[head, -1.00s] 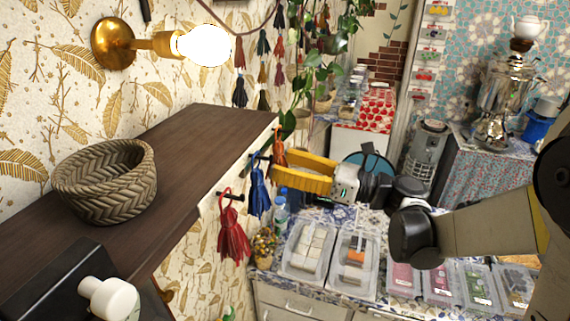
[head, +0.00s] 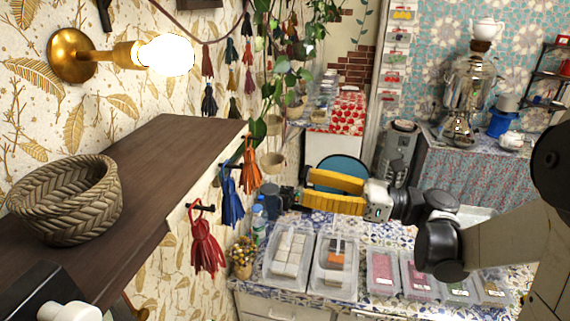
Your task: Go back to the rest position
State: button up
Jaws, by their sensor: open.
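My gripper (head: 307,189) has two yellow fingers, which point left and stand apart with nothing between them. It hangs in the air at mid picture, in front of a blue round-backed object and above the back of the tiled counter (head: 345,226). The orange tassel (head: 250,168) on the wall hooks is to its left, with a visible gap. My arm reaches in from the right edge and hides part of the counter and some of the bins.
A dark wooden shelf (head: 150,165) with a woven basket (head: 68,197) fills the left. Blue (head: 231,200) and red (head: 206,246) tassels hang beside it. Several clear bins (head: 290,258) line the counter below my gripper. A grey heater (head: 397,150) stands behind.

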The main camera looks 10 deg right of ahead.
jog(key=s+a+f+n+h+b, duration=0.1)
jog(key=s+f+n+h+b, duration=0.15)
jog(key=f+b, duration=0.4)
jog(key=s+a+f+n+g+h+b, duration=0.15)
jog(key=f+n+h+b, duration=0.25)
jog(key=f, duration=0.5)
jog(key=s+a+f+n+h+b, duration=0.1)
jog(key=s+f+n+h+b, duration=0.2)
jog(key=f+b, duration=0.35)
jog(key=s+d+f+n+t+h+b, duration=0.1)
jog(key=s+d+f+n+h+b, duration=0.2)
jog(key=f+n, duration=0.4)
jog(key=s+d+f+n+t+h+b, duration=0.1)
jog(key=s+d+f+n+h+b, duration=0.3)
jog(key=d+f+n+b, duration=0.3)
notch_tip(320, 180, down, 3)
jog(key=shift+s+d+f+h+b, duration=0.1)
jog(key=shift+s+d+h+b, duration=0.25)
jog(key=shift+h, duration=0.3)
jog(key=shift+a, duration=0.1)
